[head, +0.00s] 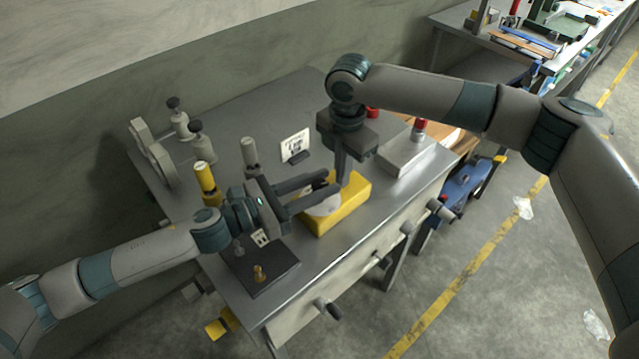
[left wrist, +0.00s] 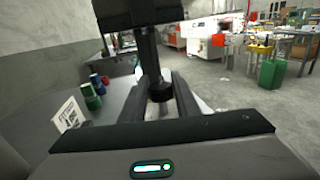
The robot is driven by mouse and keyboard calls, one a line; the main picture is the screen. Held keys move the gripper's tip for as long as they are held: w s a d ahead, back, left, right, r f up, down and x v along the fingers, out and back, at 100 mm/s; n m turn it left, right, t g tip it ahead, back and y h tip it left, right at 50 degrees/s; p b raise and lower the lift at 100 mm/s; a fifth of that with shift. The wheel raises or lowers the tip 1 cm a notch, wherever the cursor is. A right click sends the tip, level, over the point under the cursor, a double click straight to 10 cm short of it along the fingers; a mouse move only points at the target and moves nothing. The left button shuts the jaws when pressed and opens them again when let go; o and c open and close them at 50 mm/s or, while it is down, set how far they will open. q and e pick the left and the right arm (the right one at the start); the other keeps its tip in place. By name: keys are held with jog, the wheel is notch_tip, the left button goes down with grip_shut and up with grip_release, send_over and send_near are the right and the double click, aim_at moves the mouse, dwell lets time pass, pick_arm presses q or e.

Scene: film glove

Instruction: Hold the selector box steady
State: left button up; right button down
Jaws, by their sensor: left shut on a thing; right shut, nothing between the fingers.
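The selector box appears to be the yellow block (head: 350,208) with a pale rounded top (head: 325,206), at the table's front edge. My left gripper (head: 325,190) reaches in from the left, its two fingers closed around the pale part. In the left wrist view a dark knob (left wrist: 160,92) shows between the fingers. My right gripper (head: 341,180) points straight down over the box, shut and empty. Its tips end close above the knob in the left wrist view (left wrist: 152,75); whether they touch is unclear. The fingers hide much of the box top.
Handles project from the front edge. Bare tabletop lies behind the card.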

pick_arm(q)
jog(key=shift+s+d+m+g+h, duration=0.1)
jog(key=shift+m+g+h, duration=0.45)
jog(key=shift+m+g, duration=0.5)
jog(key=shift+s+d+m+g+h, duration=0.1)
jog(key=shift+m+g+h, duration=0.5)
jog(key=shift+g, duration=0.85)
jog(key=shift+f+m+g, duration=0.1)
jog(key=shift+m+g, duration=0.15)
jog(key=shift+g, duration=0.05)
jog(key=shift+s, duration=0.1)
jog(key=o, duration=1.1)
jog(key=shift+c, duration=0.2)
jog(key=shift+a, duration=0.1)
jog(key=shift+a, duration=0.1)
jog(key=shift+a, duration=0.45)
jog(key=v, duration=1.1)
